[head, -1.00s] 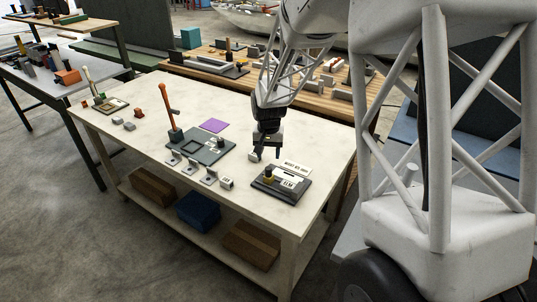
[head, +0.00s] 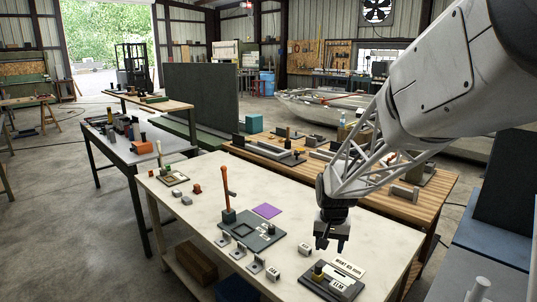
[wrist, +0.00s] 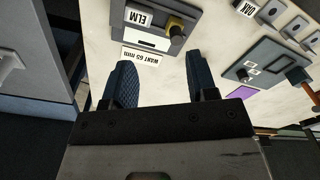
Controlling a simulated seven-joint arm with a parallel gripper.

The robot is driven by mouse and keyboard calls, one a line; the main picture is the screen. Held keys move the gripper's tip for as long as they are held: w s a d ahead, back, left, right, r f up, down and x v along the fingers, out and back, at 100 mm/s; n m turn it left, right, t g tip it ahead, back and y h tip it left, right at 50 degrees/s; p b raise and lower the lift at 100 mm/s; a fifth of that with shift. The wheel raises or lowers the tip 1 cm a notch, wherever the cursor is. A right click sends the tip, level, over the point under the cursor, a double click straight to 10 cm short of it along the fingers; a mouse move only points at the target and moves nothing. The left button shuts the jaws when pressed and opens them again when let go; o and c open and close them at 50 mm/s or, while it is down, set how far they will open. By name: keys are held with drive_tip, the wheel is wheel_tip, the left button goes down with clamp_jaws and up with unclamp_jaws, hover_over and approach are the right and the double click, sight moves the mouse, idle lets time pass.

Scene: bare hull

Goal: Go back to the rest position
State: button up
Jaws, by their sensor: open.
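My gripper (head: 330,246) is open and empty. In the head view it hangs fingers-down above the right part of the pale table (head: 205,214), between the grey square plate (head: 262,231) and the dark block labelled ELM (head: 318,287). In the wrist view the two dark fingers (wrist: 160,66) stand well apart with only tabletop between them. Nothing is held.
An orange upright post (head: 226,190) stands by the grey plate. A purple square (head: 267,210) lies behind it. Several small metal brackets (head: 256,264) line the front. A wooden bench (head: 430,193) with parts stands behind, and a blue-topped surface (head: 490,250) is at right.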

drive_tip(key=s+r+n, duration=0.1)
drive_tip(key=s+r, duration=0.2)
drive_tip(key=s, duration=0.7)
drive_tip(key=s+r+t, duration=0.1)
drive_tip(key=s+r, duration=0.3)
drive_tip(key=s, duration=0.7)
drive_tip(key=s+d+r+n+t, duration=0.1)
drive_tip(key=s+r, duration=0.3)
drive_tip(key=s, duration=0.6)
drive_tip(key=shift+s+n, duration=0.3)
drive_tip(key=shift+s, duration=0.1)
